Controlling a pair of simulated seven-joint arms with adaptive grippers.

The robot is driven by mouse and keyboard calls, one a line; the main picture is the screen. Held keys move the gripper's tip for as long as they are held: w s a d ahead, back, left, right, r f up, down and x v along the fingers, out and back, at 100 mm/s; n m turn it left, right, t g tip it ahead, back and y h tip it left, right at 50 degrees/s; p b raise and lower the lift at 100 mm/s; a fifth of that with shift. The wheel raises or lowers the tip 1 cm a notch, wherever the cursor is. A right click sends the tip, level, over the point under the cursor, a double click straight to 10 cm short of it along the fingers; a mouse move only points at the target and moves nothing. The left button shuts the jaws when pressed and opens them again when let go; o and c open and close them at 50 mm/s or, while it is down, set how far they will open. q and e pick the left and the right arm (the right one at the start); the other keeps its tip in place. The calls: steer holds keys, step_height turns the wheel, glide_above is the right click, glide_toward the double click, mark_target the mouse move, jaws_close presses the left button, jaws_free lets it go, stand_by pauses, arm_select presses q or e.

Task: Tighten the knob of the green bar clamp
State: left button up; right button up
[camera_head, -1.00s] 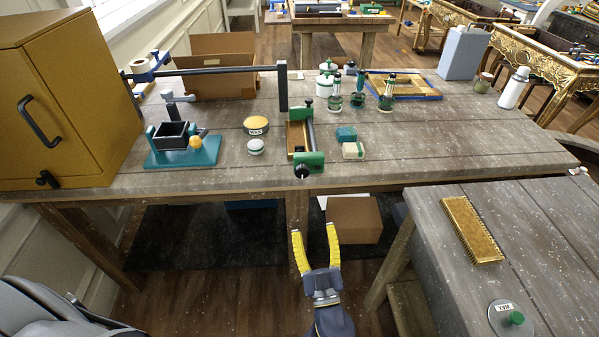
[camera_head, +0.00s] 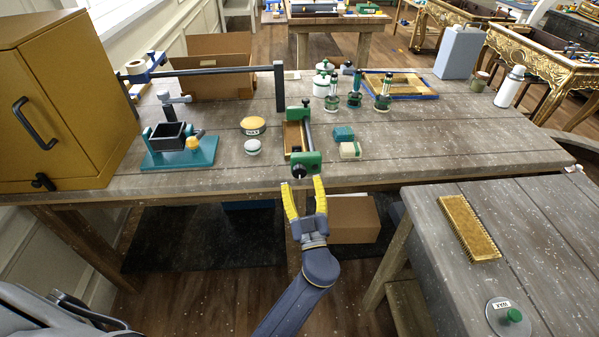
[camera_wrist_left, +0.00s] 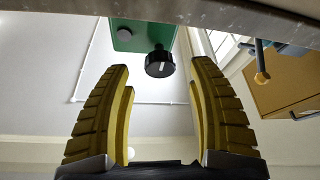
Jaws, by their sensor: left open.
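The green bar clamp (camera_head: 311,158) lies on the workbench with its bar pointing away from the front edge. Its black knob (camera_head: 298,171) sticks out at the front edge of the bench. My left gripper (camera_head: 303,186) is open and empty, just in front of the knob and apart from it. In the left wrist view the black knob (camera_wrist_left: 159,63) with a white mark sits ahead of and between the yellow fingers (camera_wrist_left: 159,90), beyond their tips. The green clamp end (camera_wrist_left: 140,33) shows behind it. My right gripper is not in view.
The bench front edge (camera_head: 400,182) is right by the gripper. A wooden frame (camera_head: 293,136) lies beside the clamp bar. Tins (camera_head: 253,125), green blocks (camera_head: 344,133) and a teal vise (camera_head: 180,150) stand nearby. A second table (camera_head: 420,215) is at right.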

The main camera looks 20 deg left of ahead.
mark_target(300, 175)
arm_select(q)
steer(key=shift+x, duration=2.15)
jaws_close()
